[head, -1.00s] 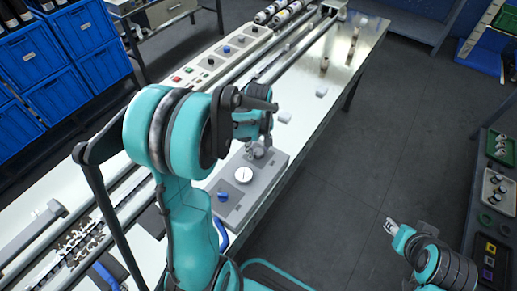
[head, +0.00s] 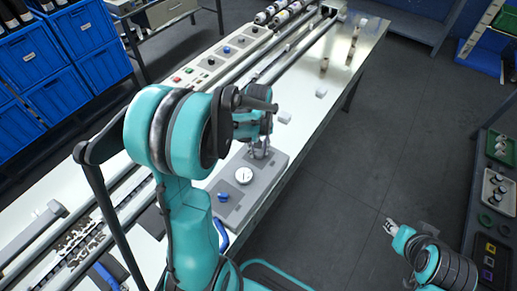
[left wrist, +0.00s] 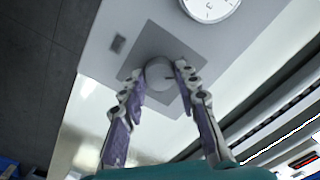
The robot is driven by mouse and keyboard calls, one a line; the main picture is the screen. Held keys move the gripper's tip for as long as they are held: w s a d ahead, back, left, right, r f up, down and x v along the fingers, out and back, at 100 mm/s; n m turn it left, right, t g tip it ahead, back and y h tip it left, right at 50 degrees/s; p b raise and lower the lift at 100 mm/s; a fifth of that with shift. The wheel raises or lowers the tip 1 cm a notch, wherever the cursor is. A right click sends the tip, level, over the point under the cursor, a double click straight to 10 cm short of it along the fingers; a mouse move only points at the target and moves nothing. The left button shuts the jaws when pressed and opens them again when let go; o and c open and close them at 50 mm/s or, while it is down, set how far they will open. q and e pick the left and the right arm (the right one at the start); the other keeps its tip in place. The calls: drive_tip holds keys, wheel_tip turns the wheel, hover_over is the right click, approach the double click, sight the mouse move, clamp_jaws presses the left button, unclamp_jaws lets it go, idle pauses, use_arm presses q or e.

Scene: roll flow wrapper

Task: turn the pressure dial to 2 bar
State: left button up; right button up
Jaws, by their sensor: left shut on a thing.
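The pressure dial is a round grey knob (left wrist: 159,74) on a darker square plate of the grey control panel (head: 233,209). A dark mark on the knob points right in the left wrist view. My left gripper (left wrist: 159,72) is shut on the knob, one finger on each side; in the head view, the gripper (head: 260,150) stands over the panel's far end and mostly hides the knob. A white round gauge (head: 244,175) sits beside it and is partly cut off in the left wrist view (left wrist: 208,6); its reading is too small to tell. My right gripper (head: 390,227) hangs over the floor, away from the panel.
A blue knob (head: 223,197) is at the panel's near end. Small white blocks (head: 284,117) lie on the table beyond the panel. Rails run along the table's left. Blue crates (head: 50,95) stand at the left, and a dark shelf (head: 477,215) at the right.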

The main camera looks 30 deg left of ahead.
sight(258, 152)
use_arm(q)
drive_tip(key=m, duration=0.3)
drive_tip(key=shift+m, duration=2.1)
drive_tip(key=o, duration=1.2)
drive_tip(key=shift+c, duration=0.2)
drive_tip(key=shift+r, duration=0.15)
wheel_tip(258, 152, up, 12)
